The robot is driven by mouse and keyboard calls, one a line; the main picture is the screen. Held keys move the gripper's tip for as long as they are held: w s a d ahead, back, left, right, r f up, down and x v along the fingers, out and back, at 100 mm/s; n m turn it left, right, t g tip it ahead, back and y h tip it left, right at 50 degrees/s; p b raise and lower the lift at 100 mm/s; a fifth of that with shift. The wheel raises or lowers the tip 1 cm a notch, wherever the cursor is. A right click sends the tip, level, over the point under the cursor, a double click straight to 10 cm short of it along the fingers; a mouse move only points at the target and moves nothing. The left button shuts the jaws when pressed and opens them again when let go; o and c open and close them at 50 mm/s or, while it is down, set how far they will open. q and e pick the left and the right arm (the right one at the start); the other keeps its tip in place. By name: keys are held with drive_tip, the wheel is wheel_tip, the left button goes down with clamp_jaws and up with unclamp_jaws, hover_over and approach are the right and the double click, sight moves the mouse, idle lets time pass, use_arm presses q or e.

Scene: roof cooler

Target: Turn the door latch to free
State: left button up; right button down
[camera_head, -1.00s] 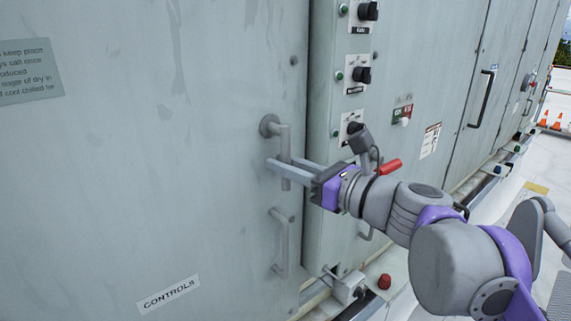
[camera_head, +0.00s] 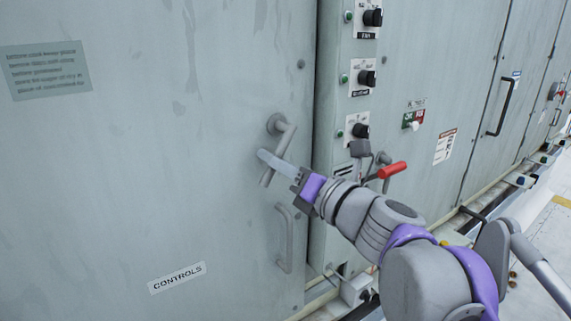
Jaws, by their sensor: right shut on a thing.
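The door latch (camera_head: 284,137) is a grey lever on a round hub, on the large grey panel door labelled CONTROLS (camera_head: 177,278). Its lever hangs from the hub and tilts down to the left. My right gripper (camera_head: 271,160) is shut on the lever below the hub, its fingers reaching in from the right. Part of the lever is hidden behind the fingers. A fixed D-shaped door handle (camera_head: 286,238) stands just below the latch. My left gripper is not in view.
Right of the door edge, a column of black rotary switches (camera_head: 367,78) runs upward. A red-handled lever (camera_head: 392,171) sticks out close to my right wrist. Another cabinet door with a black handle (camera_head: 501,106) is farther right.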

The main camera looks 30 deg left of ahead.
sight(248, 134)
drive_tip(key=m, duration=0.2)
drive_tip(key=s+r+m, duration=0.1)
drive_tip(key=shift+s+a+t, duration=0.1)
drive_tip(key=shift+a+t, duration=0.15)
drive_tip(key=shift+t, duration=0.05)
drive_tip(key=m, duration=0.1)
drive_tip(key=r+m, duration=0.1)
drive_tip(key=m, duration=0.1)
drive_tip(key=shift+s+a+r+t, duration=0.1)
drive_tip(key=shift+s+a+t, duration=0.05)
drive_tip(key=shift+s+t, duration=0.25)
drive_tip(key=m, duration=0.1)
drive_tip(key=r+m, duration=0.1)
drive_tip(key=m, duration=0.1)
drive_tip(key=shift+s+a+r+m+t, duration=0.1)
drive_tip(key=shift+s+m+t, duration=0.05)
drive_tip(key=shift+m+t, duration=0.2)
drive_tip(key=shift+r+m+t+p, duration=0.2)
drive_tip(key=shift+r+m+t, duration=0.2)
drive_tip(key=shift+m, duration=0.7)
drive_tip(key=shift+r+m+t+p, duration=0.2)
drive_tip(key=shift+r+m, duration=0.3)
drive_tip(key=shift+m, duration=0.55)
drive_tip(key=shift+s+r, duration=0.1)
drive_tip(key=shift+r, duration=0.05)
drive_tip(key=c, duration=0.8)
unclamp_jaws()
drive_tip(key=b+v, duration=0.2)
drive_tip(key=v, duration=0.9)
drive_tip(key=shift+a, duration=0.1)
